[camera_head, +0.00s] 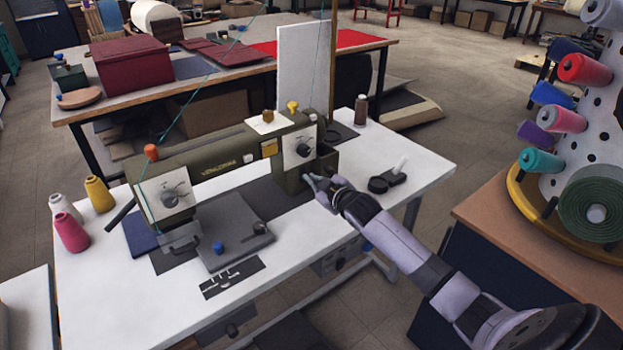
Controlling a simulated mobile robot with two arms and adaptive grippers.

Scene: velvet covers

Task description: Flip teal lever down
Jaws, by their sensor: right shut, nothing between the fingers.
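A dark olive sewing machine (215,168) stands on a white table (110,290). Its right end has a pale plate with a dark dial (304,148). My right gripper (312,182) is at the lower right end of the machine, below that dial, with its fingers shut and nothing held. A small teal-grey tip shows at the fingers. I cannot tell whether it is the teal lever or part of the gripper, or whether they touch. The lever cannot be made out clearly. My left gripper is not in view.
Thread cones (72,232) stand at the table's left. A black holder with a white piece (387,182) and a brown bottle (361,110) stand to the right. A spool rack (603,130) is at the far right. The table's front right is clear below my right arm.

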